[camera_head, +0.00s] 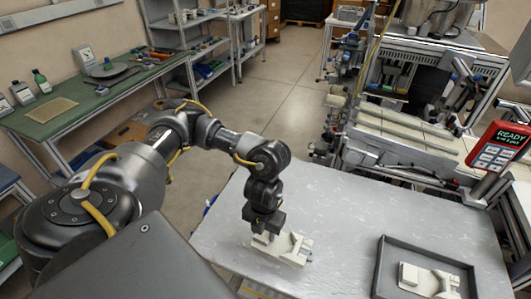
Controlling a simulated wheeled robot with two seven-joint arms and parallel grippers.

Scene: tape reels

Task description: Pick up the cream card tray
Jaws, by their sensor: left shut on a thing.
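The cream card tray (292,250) is a small, pale, cut-out piece on the grey metal table (340,205), near the table's front left. My left gripper (264,236) points down over its left part and is shut on it. The fingertips and part of the tray are hidden by the gripper. I cannot tell whether the tray touches the table or is just above it. A similar cream piece (420,279) lies inside a dark square-rimmed frame (428,254) at the table's right. My right gripper is not in view.
A machine with rails (400,135) stands behind the table. A red handheld panel (497,147) is at the right. A green-topped bench (90,100) and metal shelves (205,45) stand at the left. The middle of the table is clear.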

